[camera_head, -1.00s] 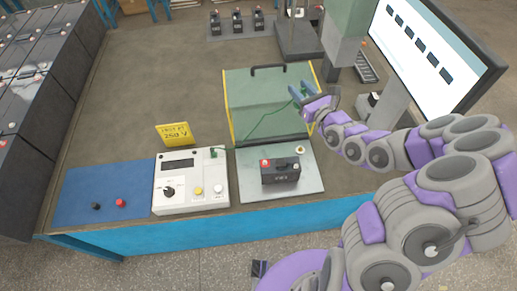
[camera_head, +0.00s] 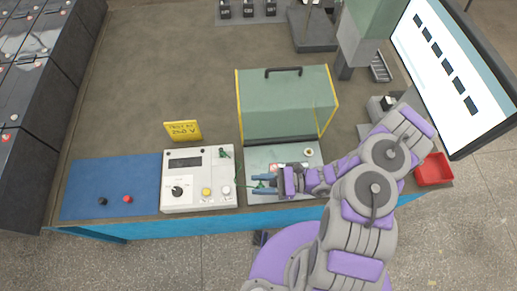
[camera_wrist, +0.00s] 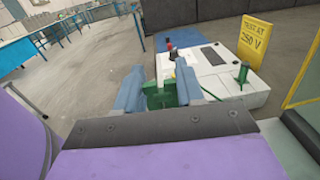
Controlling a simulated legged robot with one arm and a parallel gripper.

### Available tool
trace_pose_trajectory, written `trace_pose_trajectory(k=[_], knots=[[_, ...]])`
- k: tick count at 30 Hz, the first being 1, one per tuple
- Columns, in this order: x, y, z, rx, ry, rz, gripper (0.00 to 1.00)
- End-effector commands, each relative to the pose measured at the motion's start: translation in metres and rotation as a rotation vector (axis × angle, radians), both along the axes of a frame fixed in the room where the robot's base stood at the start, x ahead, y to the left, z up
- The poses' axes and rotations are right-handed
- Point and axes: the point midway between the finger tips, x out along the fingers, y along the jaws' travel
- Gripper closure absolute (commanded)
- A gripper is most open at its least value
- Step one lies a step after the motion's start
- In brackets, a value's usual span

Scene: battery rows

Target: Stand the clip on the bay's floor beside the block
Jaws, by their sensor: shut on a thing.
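My gripper (camera_head: 260,184) is shut on a green clip (camera_wrist: 163,99), which shows between the two blue fingers in the wrist view. In the head view the gripper is over the front left of the bay's grey floor plate (camera_head: 256,158). A thin green lead runs from the clip to the white tester. The black block on that plate is mostly hidden behind my gripper and arm. A bit of red near the wrist may be its terminal. I cannot tell how high the clip is above the plate.
The green hood (camera_head: 285,100) with yellow edges stands behind the plate. The white tester (camera_head: 198,180) and a blue mat (camera_head: 110,187) lie to the left. A yellow sign (camera_head: 183,131) stands behind the tester. A red bin (camera_head: 433,169) and a monitor (camera_head: 455,75) are at right.

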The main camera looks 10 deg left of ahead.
Motion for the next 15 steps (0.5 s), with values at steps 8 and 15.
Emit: trace_pose_trajectory(k=[8,15], knots=[[-0.005,-0.015,-0.002,0.013,-0.005,0.059,1.0],[0.05,0.009,-0.005,0.001,-0.006,0.06,1.0]])
